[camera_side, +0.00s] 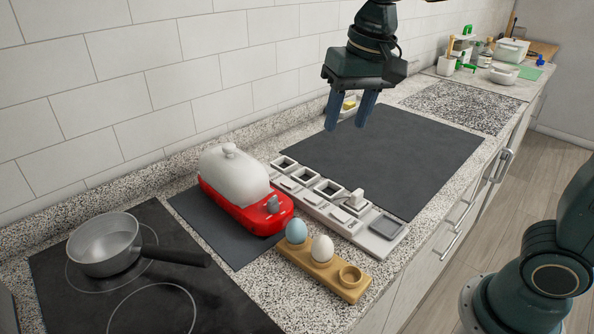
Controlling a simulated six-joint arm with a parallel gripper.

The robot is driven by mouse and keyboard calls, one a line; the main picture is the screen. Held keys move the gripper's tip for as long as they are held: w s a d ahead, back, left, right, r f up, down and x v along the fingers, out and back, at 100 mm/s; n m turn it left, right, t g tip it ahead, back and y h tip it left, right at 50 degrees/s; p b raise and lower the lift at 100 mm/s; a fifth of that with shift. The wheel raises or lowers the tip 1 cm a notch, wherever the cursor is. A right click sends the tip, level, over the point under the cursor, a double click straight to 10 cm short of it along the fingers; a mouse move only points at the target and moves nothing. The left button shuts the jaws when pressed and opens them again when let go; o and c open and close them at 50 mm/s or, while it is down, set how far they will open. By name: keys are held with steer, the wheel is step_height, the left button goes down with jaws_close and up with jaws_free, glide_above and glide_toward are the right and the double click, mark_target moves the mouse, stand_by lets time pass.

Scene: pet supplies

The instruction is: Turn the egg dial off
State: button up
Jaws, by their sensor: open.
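A red egg cooker (244,210) with a white domed lid (232,172) stands on a dark mat (207,226). A small grey dial (273,205) is on the right end of its red base; its exact setting is too small to read. My gripper (348,112) hangs above the counter, up and to the right of the cooker, pointing down. Its two blue fingers are apart with nothing between them, and it is clear of the dial.
A wooden egg holder (325,271) with a blue egg (296,231) and a white egg (322,248) stands in front of the cooker. A grey pan (104,243) sits on the hob at left. A light grey compartment tray (377,240) lies right of the cooker. The large dark mat (410,155) is mostly clear.

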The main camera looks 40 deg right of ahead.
mark_target(273, 198)
steer(key=w+a+f+m+g, duration=0.1)
steer(key=w+a+f, duration=0.2)
steer(key=w, duration=0.3)
steer(key=w+a+f+m+g, duration=0.1)
steer(key=w+a+f+m, duration=0.1)
steer(key=w+a+f, duration=0.1)
steer(key=w+a, duration=0.1)
steer(key=w, duration=0.1)
steer(key=shift+w+a+f, duration=0.15)
steer(key=shift+w+a, duration=0.1)
steer(key=shift+w, duration=0.1)
steer(key=shift+f, duration=6.85)
steer(key=shift+c, duration=0.5)
jaws_close()
